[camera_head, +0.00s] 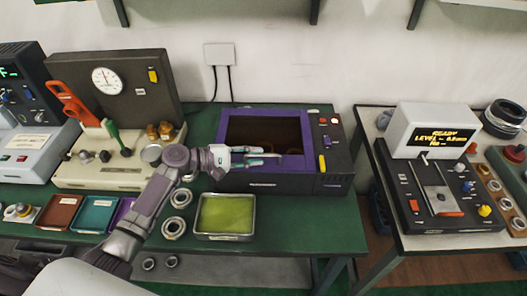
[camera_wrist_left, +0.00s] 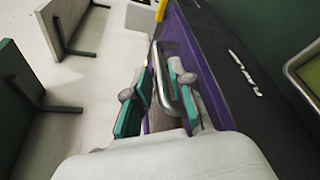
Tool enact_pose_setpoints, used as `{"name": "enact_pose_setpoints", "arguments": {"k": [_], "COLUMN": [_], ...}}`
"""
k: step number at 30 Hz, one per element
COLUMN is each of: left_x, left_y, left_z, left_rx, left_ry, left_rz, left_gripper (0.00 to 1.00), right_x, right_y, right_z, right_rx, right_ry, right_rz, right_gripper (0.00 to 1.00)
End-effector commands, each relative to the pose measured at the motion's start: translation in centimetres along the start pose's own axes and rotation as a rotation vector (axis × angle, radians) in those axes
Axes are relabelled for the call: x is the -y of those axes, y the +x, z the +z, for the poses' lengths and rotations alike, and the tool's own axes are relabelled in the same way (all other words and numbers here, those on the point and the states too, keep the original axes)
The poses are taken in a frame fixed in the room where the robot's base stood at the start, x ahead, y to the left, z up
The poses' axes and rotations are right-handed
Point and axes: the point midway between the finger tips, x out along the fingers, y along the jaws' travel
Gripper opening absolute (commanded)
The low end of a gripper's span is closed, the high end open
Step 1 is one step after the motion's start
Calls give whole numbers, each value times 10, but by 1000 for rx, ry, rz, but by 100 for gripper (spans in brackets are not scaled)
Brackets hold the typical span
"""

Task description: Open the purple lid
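The purple lid (camera_head: 222,130) is a purple frame around a dark brownish panel, lying flat on top of a black machine (camera_head: 270,181). In the left wrist view, the lid's purple edge (camera_wrist_left: 201,66) carries a curved metal handle (camera_wrist_left: 176,62). My left gripper (camera_head: 266,155) is over the lid's front edge. In the left wrist view, its teal fingers (camera_wrist_left: 158,98) are apart, one on each side of the handle, with gaps visible; contact with the handle cannot be made out. My right gripper is not in view.
A tray of yellow-green liquid (camera_head: 226,236) stands in front of the machine, with metal rings (camera_head: 174,228) beside it. A cream device with a gauge (camera_head: 107,80) stands to the left. A second table with a display unit (camera_head: 437,130) is to the right, across a gap.

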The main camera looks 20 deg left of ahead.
Motion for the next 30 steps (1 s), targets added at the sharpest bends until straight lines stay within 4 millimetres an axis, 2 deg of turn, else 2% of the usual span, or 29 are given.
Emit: {"name": "enact_pose_setpoints", "arguments": {"k": [3, 6, 17, 21, 30], "left_x": [-2, -1, 0, 0, 1], "left_y": [17, 25, 30, 30, 30], "left_z": [1, 0, 0, 0, 0], "left_rx": [1, 0, 0, 0, -1], "left_ry": [-3, 0, 0, 0, 0], "left_rz": [2, 1, -1, -1, -1], "left_gripper": [23, 23, 23, 1, 0], "right_x": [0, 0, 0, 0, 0], "right_y": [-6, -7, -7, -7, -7], "right_z": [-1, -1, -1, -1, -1], "right_rx": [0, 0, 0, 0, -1], "right_ry": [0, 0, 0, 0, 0], "right_rz": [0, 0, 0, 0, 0], "right_gripper": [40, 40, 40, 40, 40]}}
